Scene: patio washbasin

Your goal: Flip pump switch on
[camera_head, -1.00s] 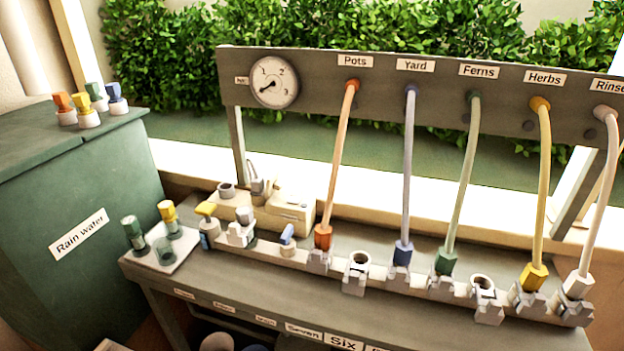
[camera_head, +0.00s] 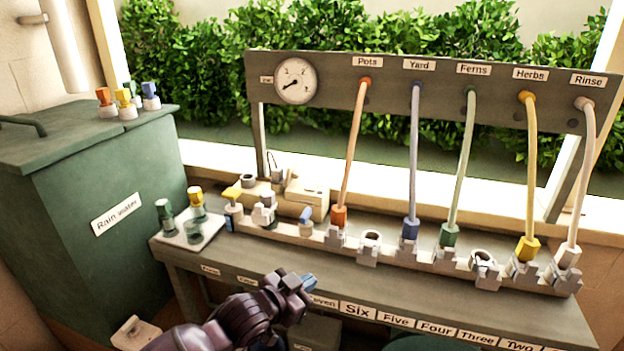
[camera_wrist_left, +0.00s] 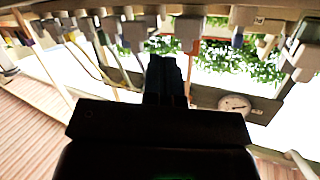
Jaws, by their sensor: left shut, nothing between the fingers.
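The likely pump is a cream box-shaped unit (camera_head: 305,198) at the back left of the bench, beside a smaller grey part with a thin wire (camera_head: 272,172). I cannot make out a switch or its position on it. My left gripper (camera_head: 306,281) is in front of the bench's front edge, well short of the cream unit and nearer to me. It is shut and empty. Its dark closed fingers show in the left wrist view (camera_wrist_left: 166,75), below a row of fittings. My right gripper is not in view.
A row of valve fittings with coloured hoses (camera_head: 412,170) runs along the bench (camera_head: 400,285) up to a labelled board (camera_head: 440,90) with a round gauge (camera_head: 296,81). A green rain water tank (camera_head: 100,200) stands left. A small tray (camera_head: 190,238) holds coloured fittings.

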